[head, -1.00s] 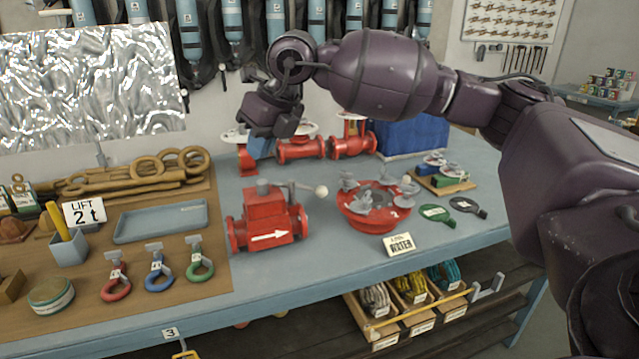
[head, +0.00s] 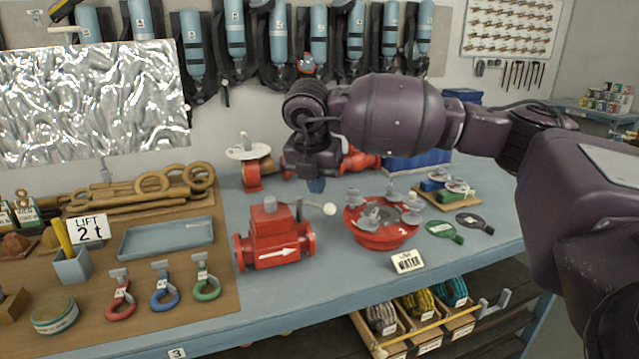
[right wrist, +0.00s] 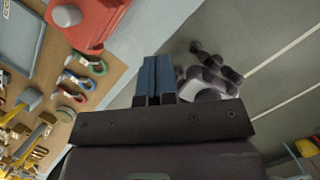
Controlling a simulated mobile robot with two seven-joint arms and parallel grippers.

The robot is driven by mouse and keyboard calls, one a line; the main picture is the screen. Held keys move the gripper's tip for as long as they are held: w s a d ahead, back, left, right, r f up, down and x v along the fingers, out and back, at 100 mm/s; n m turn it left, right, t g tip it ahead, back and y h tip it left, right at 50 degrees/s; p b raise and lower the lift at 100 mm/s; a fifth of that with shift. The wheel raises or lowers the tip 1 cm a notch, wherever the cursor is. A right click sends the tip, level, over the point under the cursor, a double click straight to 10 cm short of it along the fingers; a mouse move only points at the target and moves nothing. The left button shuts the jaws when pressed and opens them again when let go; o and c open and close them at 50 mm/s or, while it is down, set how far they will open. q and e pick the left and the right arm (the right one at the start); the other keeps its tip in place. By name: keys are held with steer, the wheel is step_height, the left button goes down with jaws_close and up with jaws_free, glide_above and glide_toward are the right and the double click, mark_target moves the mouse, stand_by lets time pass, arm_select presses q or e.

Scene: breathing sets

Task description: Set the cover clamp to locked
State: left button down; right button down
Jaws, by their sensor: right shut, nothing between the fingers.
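A red round cover (head: 381,238) with several grey clamps (head: 369,214) around its top sits on the blue bench. The clamps are too small to read as locked or not. To its left is a red valve body (head: 273,246) with a white arrow and a lever ending in a pale ball (head: 329,208). My right gripper (head: 316,186) points down above the bench, behind the ball and left of the cover, apart from both. Its blue fingers (right wrist: 155,78) are shut and empty in the right wrist view, where the valve body (right wrist: 88,22) also shows. My left gripper is out of view.
Red pipe fittings (head: 252,175) stand behind. Shackles (head: 163,290) and a blue tray (head: 167,238) lie left. Bare bench runs along the front edge.

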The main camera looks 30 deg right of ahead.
mark_target(307, 204)
steer(key=w+d+f+p, duration=0.2)
steer(key=w+d+f, duration=0.2)
steer(key=f, duration=0.4)
steer(key=shift+d+f, duration=0.25)
steer(key=shift+d, duration=0.2)
steer(key=shift+d+n+b, duration=0.3)
steer(key=shift+n+b, duration=0.05)
steer(key=shift+n, duration=0.05)
